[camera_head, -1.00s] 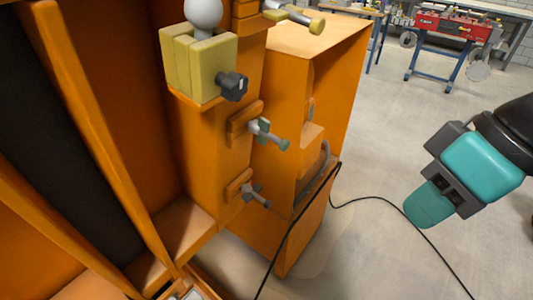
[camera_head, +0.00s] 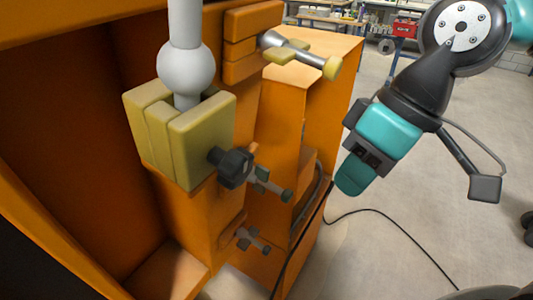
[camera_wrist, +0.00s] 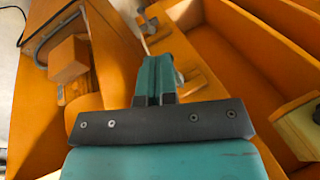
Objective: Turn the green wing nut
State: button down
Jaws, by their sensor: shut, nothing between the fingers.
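The green wing nut (camera_head: 262,174) sits on a short bolt with a green-grey tip, on the orange post below the yellow clamp block. The clamp's black knob partly hides it in the head view. My gripper (camera_head: 352,182) is teal, shut and empty, pointing down to the right of the bolt and apart from it. In the wrist view the shut fingers (camera_wrist: 155,68) point toward the orange frame. Two bolts with wing nuts show near them there, too small and partly hidden to tell which is green.
A yellow clamp block (camera_head: 185,140) with its black knob (camera_head: 232,165) juts out above the nut. A yellow-tipped bolt (camera_head: 300,52) is higher, a grey wing nut (camera_head: 245,238) lower. An orange cabinet (camera_head: 325,95) stands behind. A black cable (camera_head: 395,230) lies on open floor.

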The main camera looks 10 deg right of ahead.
aim_at(256, 179)
jog(key=w+n+g+y+p, duration=0.1)
jog(key=w+n+y+p, duration=0.2)
jog(key=w, duration=1)
jog(key=s+a+f+p, duration=0.3)
jog(key=s+a+f, duration=0.1)
jog(key=a+f, duration=0.3)
jog(key=shift+a+f+n, duration=0.3)
jog(key=shift+a+n, duration=0.1)
jog(key=shift+a, duration=0.65)
